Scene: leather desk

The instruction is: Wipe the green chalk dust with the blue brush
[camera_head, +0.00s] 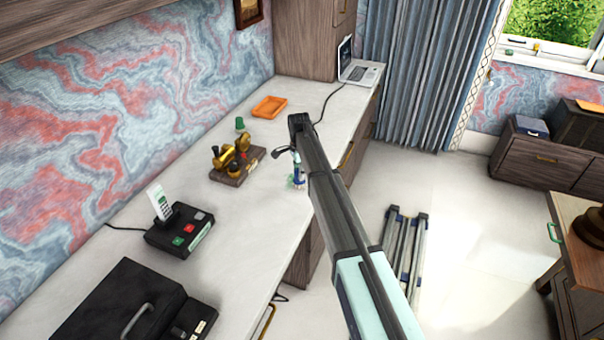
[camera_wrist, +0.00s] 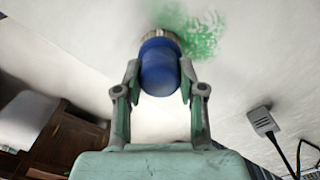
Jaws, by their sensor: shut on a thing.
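My gripper (camera_wrist: 160,74) is shut on the blue brush (camera_wrist: 160,70), one finger on each side of its rounded blue handle. The brush's pale tan bristle end points away from my gripper, at the white desk top (camera_wrist: 235,70). Green chalk dust (camera_wrist: 200,32) lies as a speckled patch on the desk, beside and beyond the bristles, mostly up and to the right. The bristles seem to meet its near edge, but exact contact is hard to tell.
A brass device on a wooden base (camera_head: 232,168) stands left of my gripper. A green object (camera_head: 240,124) and an orange tray (camera_head: 269,107) lie behind it. A phone (camera_head: 180,231), a black case (camera_head: 115,310) and a laptop (camera_head: 360,73) also occupy the desk.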

